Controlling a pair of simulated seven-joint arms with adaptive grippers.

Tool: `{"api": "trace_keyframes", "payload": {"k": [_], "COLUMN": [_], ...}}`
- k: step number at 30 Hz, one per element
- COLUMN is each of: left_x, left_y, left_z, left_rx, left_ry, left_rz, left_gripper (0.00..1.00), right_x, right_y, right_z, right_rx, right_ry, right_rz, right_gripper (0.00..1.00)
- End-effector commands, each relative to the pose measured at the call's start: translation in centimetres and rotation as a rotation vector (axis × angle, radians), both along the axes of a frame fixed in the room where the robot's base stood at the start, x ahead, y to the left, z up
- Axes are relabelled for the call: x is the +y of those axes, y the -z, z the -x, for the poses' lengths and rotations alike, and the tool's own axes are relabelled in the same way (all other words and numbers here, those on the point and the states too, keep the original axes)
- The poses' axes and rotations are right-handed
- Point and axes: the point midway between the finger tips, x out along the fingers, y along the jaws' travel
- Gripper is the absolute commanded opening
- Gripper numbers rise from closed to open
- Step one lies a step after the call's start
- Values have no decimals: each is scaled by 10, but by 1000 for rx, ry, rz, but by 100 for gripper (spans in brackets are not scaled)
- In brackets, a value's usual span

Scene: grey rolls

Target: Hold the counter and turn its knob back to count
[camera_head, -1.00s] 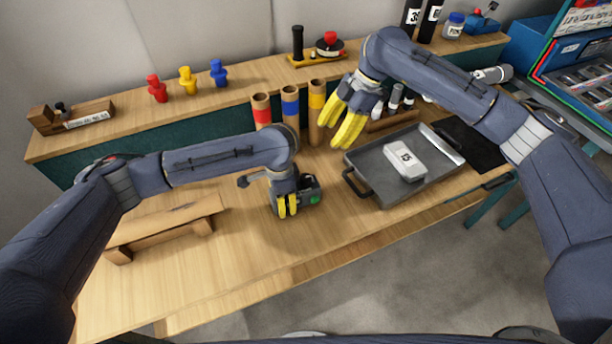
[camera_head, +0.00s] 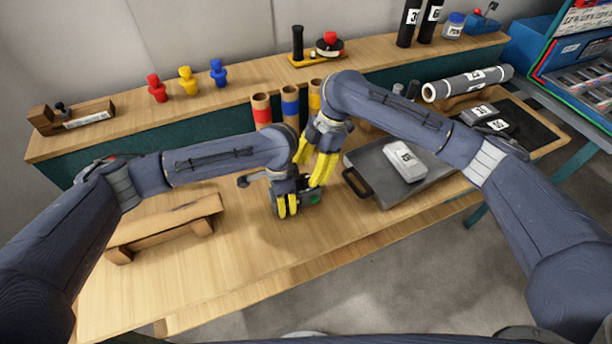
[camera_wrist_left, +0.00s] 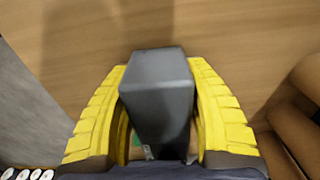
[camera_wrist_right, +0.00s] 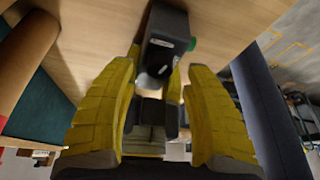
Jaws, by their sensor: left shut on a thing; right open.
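In the left wrist view the grey box (camera_wrist_left: 157,90) sits between both yellow fingers (camera_wrist_left: 160,72). My right gripper (camera_head: 310,168) is open just above and beside the counter. In the right wrist view the counter (camera_wrist_right: 168,28) lies just past the open fingers (camera_wrist_right: 160,70), with a round, light-ended knob (camera_wrist_right: 153,78) between the fingertips. I cannot tell whether the fingers touch it.
A grey tray (camera_head: 375,187) with a light block (camera_head: 405,162) is right of the counter. Several cardboard tubes (camera_head: 262,108) stand behind. A wooden stand (camera_head: 165,228) is at left. A long grey roll (camera_head: 467,83) lies at back right. The front bench middle is clear.

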Motion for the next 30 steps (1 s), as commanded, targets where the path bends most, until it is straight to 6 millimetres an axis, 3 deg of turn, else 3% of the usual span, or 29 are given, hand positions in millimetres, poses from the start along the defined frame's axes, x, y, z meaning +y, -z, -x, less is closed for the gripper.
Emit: {"api": "trace_keyframes", "payload": {"k": [9, 20, 30], "left_x": [1, 1, 1], "left_y": [2, 2, 2], "left_z": [1, 1, 1], "left_rx": [3, 3, 3], "left_ry": [0, 0, 0], "left_rz": [-3, -2, -2], "left_gripper": [6, 6, 6], "right_x": [7, 8, 8], "right_y": [21, 22, 22], "right_z": [4, 4, 4], "right_rx": [0, 0, 0], "right_ry": [0, 0, 0], "right_rz": [0, 0, 0], "right_gripper": [52, 54, 14]}}
